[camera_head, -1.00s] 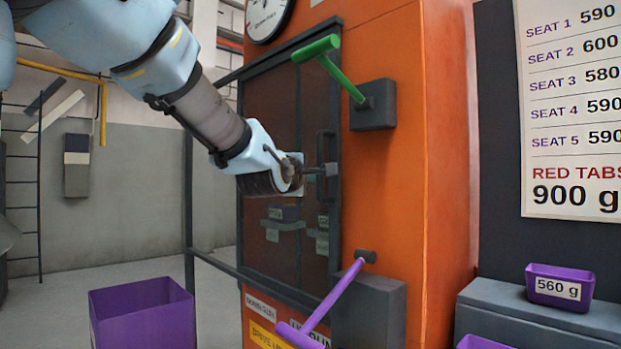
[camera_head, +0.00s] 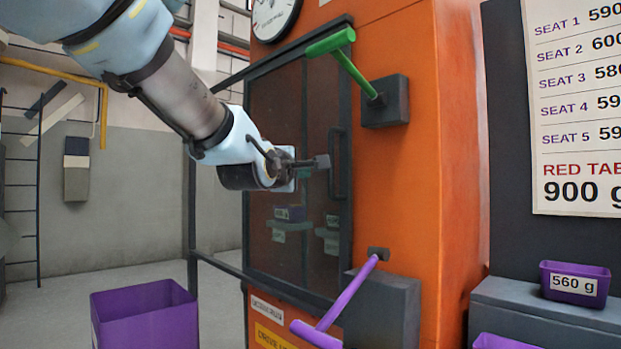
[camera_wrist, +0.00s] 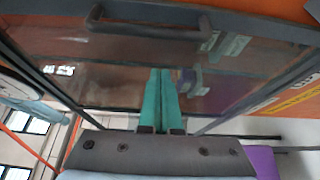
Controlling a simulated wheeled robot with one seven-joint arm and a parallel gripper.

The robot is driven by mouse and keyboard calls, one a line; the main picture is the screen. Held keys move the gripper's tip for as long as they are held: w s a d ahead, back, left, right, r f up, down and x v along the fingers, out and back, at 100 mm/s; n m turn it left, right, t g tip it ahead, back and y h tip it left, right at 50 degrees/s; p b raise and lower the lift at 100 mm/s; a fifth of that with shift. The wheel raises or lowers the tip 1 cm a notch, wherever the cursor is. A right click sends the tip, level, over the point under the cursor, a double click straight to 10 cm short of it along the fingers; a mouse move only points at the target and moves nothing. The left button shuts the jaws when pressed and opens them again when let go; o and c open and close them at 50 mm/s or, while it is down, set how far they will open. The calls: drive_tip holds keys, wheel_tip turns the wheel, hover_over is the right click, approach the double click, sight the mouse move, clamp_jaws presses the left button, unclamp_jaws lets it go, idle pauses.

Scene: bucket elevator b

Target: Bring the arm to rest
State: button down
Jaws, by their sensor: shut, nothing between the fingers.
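My gripper (camera_head: 322,162) is in front of the dark glazed door (camera_head: 275,110) of the orange cabinet, to the left of the door's upright handle (camera_head: 338,160). In the wrist view its two teal fingers (camera_wrist: 161,75) lie side by side, shut, with nothing between them. The door panel fills much of the wrist view beyond the fingers, and the door handle (camera_wrist: 206,40) shows there too. I cannot tell how far the fingertips are from the glass. My arm reaches in from the upper left.
A green T-lever (camera_head: 345,60) juts out above right of my gripper, and a purple T-lever (camera_head: 345,300) below. A purple bin (camera_head: 145,320) stands at lower left. A purple tub marked 560 g (camera_head: 575,283) sits on a grey ledge at right.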

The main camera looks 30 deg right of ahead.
drive_tip(key=shift+v, duration=1.6)
drive_tip(key=w+a+f+m+g+y, duration=0.1)
drive_tip(key=w+a+f+y, duration=0.25)
drive_tip(key=a+f, duration=0.35)
drive_tip(key=w+a+f+m+y, duration=0.25)
drive_tip(key=w+a+f, duration=0.3)
drive_tip(key=f, duration=0.35)
drive_tip(key=s+a+f+m+g+y, duration=0.25)
drive_tip(key=a+f+y, duration=0.25)
drive_tip(key=a+f, duration=0.8)
drive_tip(key=s+a+f+m+g+y, duration=0.1)
drive_tip(key=s+a+f+g, duration=0.2)
drive_tip(key=s+a+f, duration=0.3)
drive_tip(key=s+a+f+m+g+y, duration=0.2)
drive_tip(key=s+a+f+g, duration=0.15)
drive_tip(key=a, duration=0.55)
wheel_tip(320, 180, up, 12)
drive_tip(key=p, duration=1.2)
drive_tip(key=shift+s+r+p, duration=0.15)
drive_tip(key=shift+s+p, duration=0.15)
